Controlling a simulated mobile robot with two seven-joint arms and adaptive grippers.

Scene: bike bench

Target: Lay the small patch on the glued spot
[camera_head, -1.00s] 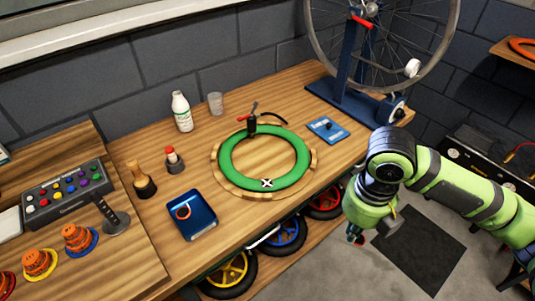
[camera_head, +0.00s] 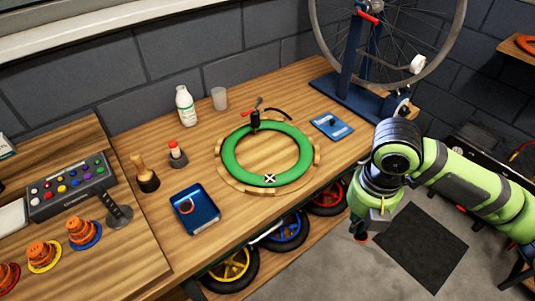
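A green inner tube (camera_head: 228,150) lies in a round wooden holder (camera_head: 317,156) on the bench. A white patch with a black X (camera_head: 270,180) marks its near side, likely the glued spot. A blue card (camera_head: 343,131) with a small dark thing (camera_head: 332,122) lies right of the tube. A blue tray (camera_head: 205,219) at the front holds a small orange-red ring (camera_head: 186,207). I cannot tell which piece is the small patch. My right gripper (camera_head: 361,237) points down beyond the bench's front edge, apart from the tube. Red shows at its tip; its fingers are unclear. My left gripper is out of view.
A white bottle (camera_head: 185,106), a clear cup (camera_head: 219,99), a red-capped pot (camera_head: 177,154) and a wooden-handled tool (camera_head: 147,176) stand behind and left. A wheel stand (camera_head: 356,97) occupies the back right. A button box (camera_head: 69,188) is at left. Wheels (camera_head: 229,269) sit below.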

